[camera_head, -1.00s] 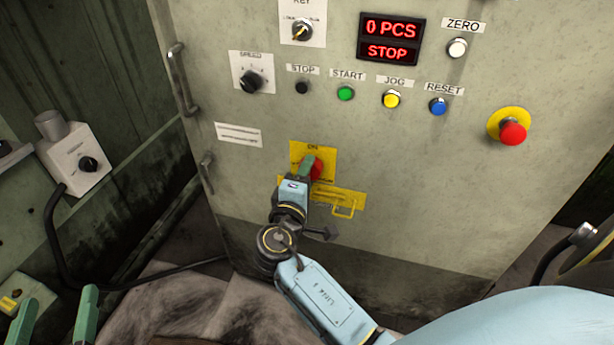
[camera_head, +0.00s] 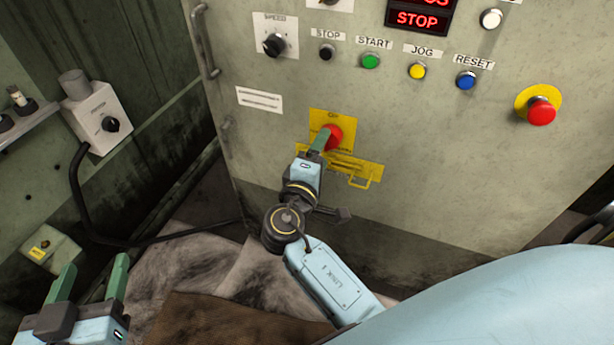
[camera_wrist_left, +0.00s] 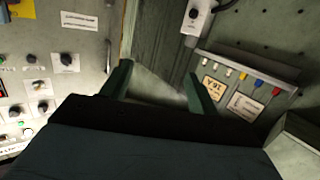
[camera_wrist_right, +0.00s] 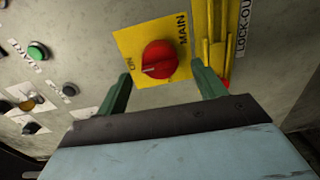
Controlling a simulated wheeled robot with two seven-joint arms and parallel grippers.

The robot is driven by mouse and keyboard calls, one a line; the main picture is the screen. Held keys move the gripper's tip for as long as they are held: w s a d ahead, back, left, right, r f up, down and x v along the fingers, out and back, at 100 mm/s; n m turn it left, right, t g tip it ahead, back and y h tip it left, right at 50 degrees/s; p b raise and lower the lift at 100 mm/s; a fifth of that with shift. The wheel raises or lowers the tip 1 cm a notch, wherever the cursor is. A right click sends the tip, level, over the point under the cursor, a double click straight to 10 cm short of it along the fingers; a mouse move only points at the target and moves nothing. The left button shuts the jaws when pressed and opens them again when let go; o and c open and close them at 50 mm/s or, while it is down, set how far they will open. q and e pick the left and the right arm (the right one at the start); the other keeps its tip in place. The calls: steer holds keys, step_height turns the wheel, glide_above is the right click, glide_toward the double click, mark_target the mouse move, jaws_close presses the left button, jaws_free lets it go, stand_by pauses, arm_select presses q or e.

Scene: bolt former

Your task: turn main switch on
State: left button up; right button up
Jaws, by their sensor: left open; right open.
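The main switch is a red rotary knob (camera_head: 333,136) on a yellow plate (camera_head: 318,118) on the machine's front panel. In the right wrist view the red knob (camera_wrist_right: 159,60) sits between and just beyond the two green fingertips, with "MAIN" and "ON" lettering on its plate. My right gripper (camera_head: 318,141) is open at the knob; in the head view its finger covers the knob's left side. I cannot tell whether the fingers touch it. My left gripper (camera_head: 90,280) is open and empty at the lower left, away from the panel.
A yellow lockout bracket (camera_head: 360,170) is just below the switch. Buttons, such as the green START (camera_head: 371,61), and a red emergency stop (camera_head: 541,111) are above and right. The display (camera_head: 417,19) reads STOP. A grey switch box (camera_head: 100,118) with a cable stands at left.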

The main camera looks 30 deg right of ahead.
arm_select(q)
steer(key=s+a+f+g+y+p, duration=0.1)
steer(key=s+a+f+g, duration=0.1)
steer(key=s+f+g, duration=0.2)
step_height(320, 180, down, 3)
steer(key=shift+a+g+y+p, duration=0.3)
steer(key=shift+g+p, duration=0.05)
steer(key=shift+g, duration=0.35)
arm_select(e)
steer(key=v, duration=1)
arm_select(q)
steer(key=shift+w, duration=0.1)
arm_select(e)
steer(key=shift+s, duration=0.1)
